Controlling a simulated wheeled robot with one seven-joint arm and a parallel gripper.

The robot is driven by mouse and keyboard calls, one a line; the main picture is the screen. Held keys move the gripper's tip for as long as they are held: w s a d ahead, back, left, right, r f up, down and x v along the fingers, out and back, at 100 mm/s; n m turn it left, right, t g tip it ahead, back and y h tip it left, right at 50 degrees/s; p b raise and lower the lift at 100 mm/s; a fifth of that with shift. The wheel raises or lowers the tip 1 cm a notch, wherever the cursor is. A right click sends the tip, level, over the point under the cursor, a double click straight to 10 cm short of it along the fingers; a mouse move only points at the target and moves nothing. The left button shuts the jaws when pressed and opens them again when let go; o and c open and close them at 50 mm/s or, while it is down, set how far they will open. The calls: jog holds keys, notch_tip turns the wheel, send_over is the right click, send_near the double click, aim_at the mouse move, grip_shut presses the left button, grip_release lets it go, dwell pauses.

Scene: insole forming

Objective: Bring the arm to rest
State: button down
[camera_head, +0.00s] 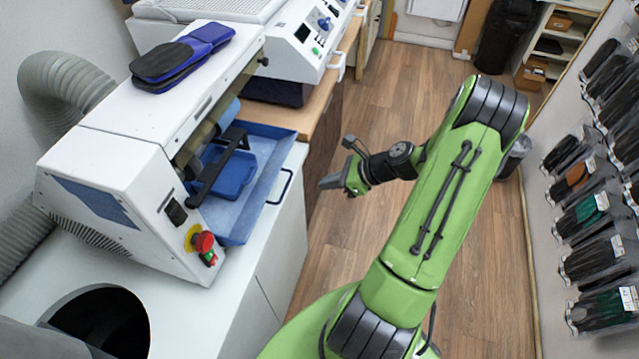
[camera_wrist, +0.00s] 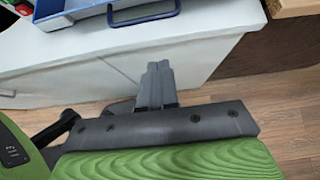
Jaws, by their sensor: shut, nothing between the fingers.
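My green arm stands bent over the wooden floor in the head view, right of the white cabinet. My gripper (camera_head: 331,182) points left toward the cabinet front and is apart from it. In the wrist view my gripper (camera_wrist: 158,68) shows its two grey fingers together with nothing between them. The cabinet's white front (camera_wrist: 90,75) lies beyond the fingers.
A white machine (camera_head: 120,190) with a red button (camera_head: 203,241) and a blue tray (camera_head: 265,190) stands on the cabinet. Insoles (camera_head: 182,57) lie on top of it. Packaged insoles (camera_head: 595,262) hang on the right wall. The wooden floor (camera_head: 415,75) is clear at the back.

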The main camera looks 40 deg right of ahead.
jog(key=v, duration=0.5)
jog(key=s+a+r+n+g+h, duration=0.1)
jog(key=a+r+n+g+h, duration=0.35)
jog(key=a+r+n, duration=0.95)
jog(key=s+a+r+n+t+h, duration=0.1)
jog(key=s+a+r+n, duration=0.1)
jog(key=s+n, duration=0.4)
jog(key=s+a+r+n+t, duration=0.1)
jog(key=s+a+r+n, duration=0.2)
jog(key=s+a+n, duration=0.2)
jog(key=s+n, duration=0.1)
jog(key=n, duration=0.2)
jog(key=shift+r+n+h, duration=0.3)
jog(key=shift+h, duration=0.05)
jog(key=shift+s, duration=0.1)
